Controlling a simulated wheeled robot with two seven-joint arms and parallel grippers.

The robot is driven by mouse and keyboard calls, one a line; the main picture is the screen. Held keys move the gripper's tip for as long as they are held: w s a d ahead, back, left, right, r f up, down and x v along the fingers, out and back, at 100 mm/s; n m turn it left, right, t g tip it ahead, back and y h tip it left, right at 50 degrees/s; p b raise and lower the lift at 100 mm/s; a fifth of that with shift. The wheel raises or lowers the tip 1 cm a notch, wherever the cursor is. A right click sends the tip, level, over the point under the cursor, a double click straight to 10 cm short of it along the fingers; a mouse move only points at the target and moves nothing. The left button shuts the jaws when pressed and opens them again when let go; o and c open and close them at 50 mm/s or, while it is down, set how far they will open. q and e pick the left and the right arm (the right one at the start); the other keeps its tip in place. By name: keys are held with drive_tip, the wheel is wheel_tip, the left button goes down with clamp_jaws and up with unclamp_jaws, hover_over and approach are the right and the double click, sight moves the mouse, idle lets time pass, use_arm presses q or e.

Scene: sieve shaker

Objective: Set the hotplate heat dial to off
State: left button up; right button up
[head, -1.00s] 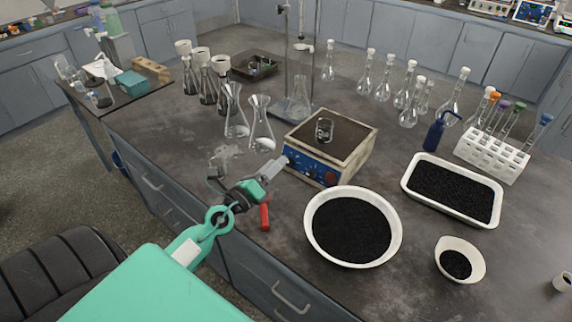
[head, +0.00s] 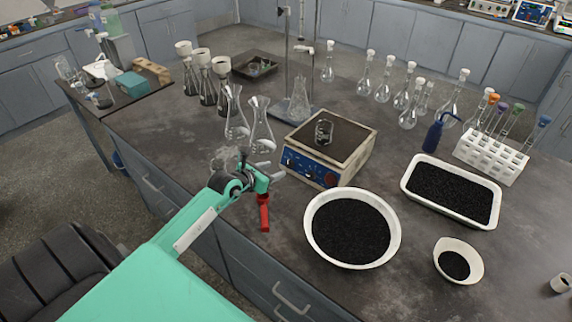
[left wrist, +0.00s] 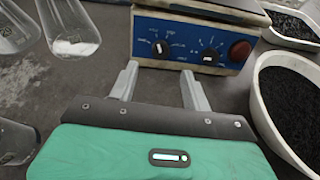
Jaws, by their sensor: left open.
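The hotplate (head: 352,160) stands on the bench with a small glass beaker (head: 324,132) on its dark top. Its blue front panel carries a left dial (left wrist: 161,48), a right dial (left wrist: 211,56) and a round red button (left wrist: 240,50) in the left wrist view. Both dials are black with white marks; I cannot read which one is heat. My left gripper (head: 274,170) is open and empty, just in front of the panel's left end. In the left wrist view its fingertips (left wrist: 158,70) point at the panel below the left dial, apart from it. My right gripper is not in view.
Two conical flasks (head: 262,128) stand left of the hotplate. A white bowl of black grains (head: 394,235) is close at the right front. A stand with a flask (head: 294,100) is behind the hotplate.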

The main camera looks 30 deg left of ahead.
sight(288, 165)
use_arm(q)
drive_tip(key=x, duration=0.7)
drive_tip(key=shift+w+f+p, duration=0.1)
drive_tip(key=shift+w+p, duration=0.2)
drive_tip(key=shift+w, duration=0.05)
drive_tip(key=c, duration=1)
